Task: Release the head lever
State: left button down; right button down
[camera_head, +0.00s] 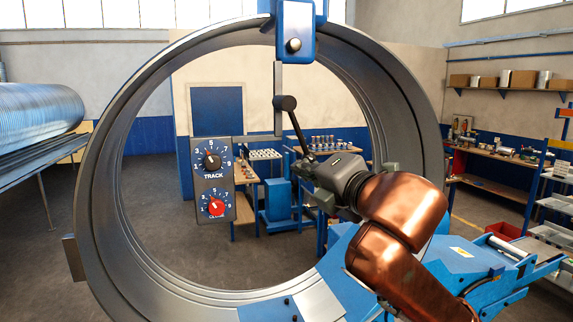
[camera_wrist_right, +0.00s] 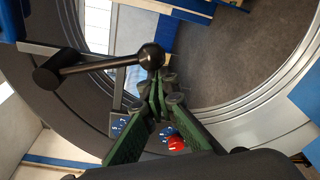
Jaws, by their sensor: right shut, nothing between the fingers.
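The head lever (camera_head: 296,126) is a black rod that hangs from a dark round hub in the ring opening, slanting down to the right. In the right wrist view, the lever (camera_wrist_right: 105,64) runs from a thick black hub at left to a black ball (camera_wrist_right: 151,55). My right gripper (camera_head: 303,168) is at the lever's lower end. Its green-padded fingers (camera_wrist_right: 160,88) are shut and empty, with tips just beside the ball. I cannot tell whether they touch it. My left gripper is not in view.
A large grey ring (camera_head: 101,200) surrounds the lever and my right gripper. A panel (camera_head: 212,180) marked TRACK, with a black and a red knob, hangs left of the lever. A blue block (camera_head: 295,32) sits at the ring's top. Workbenches stand behind.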

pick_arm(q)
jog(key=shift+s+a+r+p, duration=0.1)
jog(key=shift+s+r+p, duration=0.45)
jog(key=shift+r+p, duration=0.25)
pick_arm(e)
jog(key=shift+w+d+r+n, duration=0.2)
jog(key=shift+w+d+r, duration=0.05)
jog(key=shift+d, duration=0.35)
jog(key=shift+w+d+r+n, duration=0.2)
jog(key=shift+w+d, duration=0.05)
jog(key=shift+d, duration=0.3)
jog(key=shift+r, duration=0.1)
